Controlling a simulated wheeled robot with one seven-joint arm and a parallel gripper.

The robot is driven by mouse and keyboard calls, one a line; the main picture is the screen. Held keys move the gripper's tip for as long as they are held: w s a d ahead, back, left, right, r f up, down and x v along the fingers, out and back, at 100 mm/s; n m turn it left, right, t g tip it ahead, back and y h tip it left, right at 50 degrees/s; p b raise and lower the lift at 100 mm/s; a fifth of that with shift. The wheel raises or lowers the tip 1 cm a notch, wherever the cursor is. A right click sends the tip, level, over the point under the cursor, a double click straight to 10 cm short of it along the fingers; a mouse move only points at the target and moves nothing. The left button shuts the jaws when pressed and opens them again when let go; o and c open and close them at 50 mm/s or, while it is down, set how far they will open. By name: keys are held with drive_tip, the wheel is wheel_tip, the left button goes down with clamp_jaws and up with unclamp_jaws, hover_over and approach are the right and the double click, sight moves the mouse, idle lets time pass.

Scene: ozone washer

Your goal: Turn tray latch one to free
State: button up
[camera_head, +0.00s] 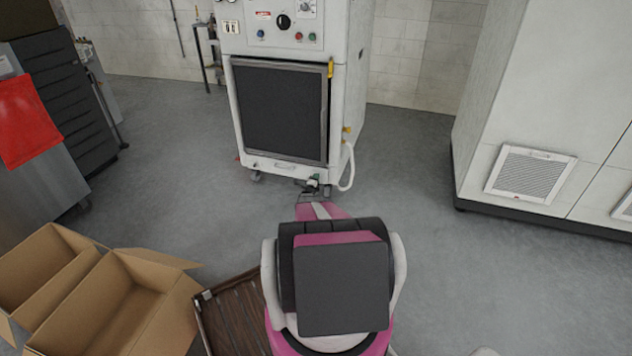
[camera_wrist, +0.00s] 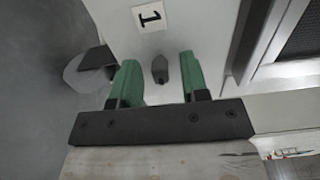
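In the wrist view a small dark latch knob (camera_wrist: 160,69) sticks out of a white panel beside a white label marked "1" (camera_wrist: 150,17). My gripper (camera_wrist: 160,82) is open, with one green finger on each side of the knob. Gaps show between the knob and both fingers, so I see no contact. In the head view my gripper (camera_head: 313,184) is low at the front of the white washer (camera_head: 347,110), near its bottom right corner. The knob is too small to make out there.
Open cardboard boxes (camera_head: 110,310) and a brown slatted crate (camera_head: 232,318) are at lower left. A white cabinet (camera_head: 535,100) stands right. Grey floor is clear between.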

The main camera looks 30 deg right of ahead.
drive_tip(key=shift+a, duration=0.1)
drive_tip(key=v, duration=1)
drive_tip(key=shift+s+a, duration=0.15)
drive_tip(key=shift+s, duration=0.15)
drive_tip(key=s+a+r+n+g+y, duration=0.1)
drive_tip(key=s+a+r+n+y, duration=0.1)
drive_tip(key=a+r+n+y, duration=0.75)
drive_tip(key=s+a+r+n+y, duration=0.15)
drive_tip(key=a+r+n, duration=0.35)
drive_tip(key=a+r, duration=0.95)
drive_tip(key=s+a+r+n+g+y, duration=0.2)
drive_tip(key=s+a+r+n+g, duration=0.15)
drive_tip(key=s+a, duration=0.45)
drive_tip(key=s+a+r+n+g+y, duration=0.15)
drive_tip(key=s+a+n, duration=0.3)
drive_tip(key=a, duration=0.45)
drive_tip(key=s+a+r+n+g, duration=0.2)
drive_tip(key=s+a+r, duration=0.1)
drive_tip(key=s, duration=0.6)
drive_tip(key=s+a+r+n+g, duration=0.3)
drive_tip(key=s+r, duration=0.3)
drive_tip(key=s, duration=0.4)
drive_tip(key=shift+r+g+h, duration=0.25)
drive_tip(key=shift+g+h, duration=0.05)
drive_tip(key=shift+h, duration=0.05)
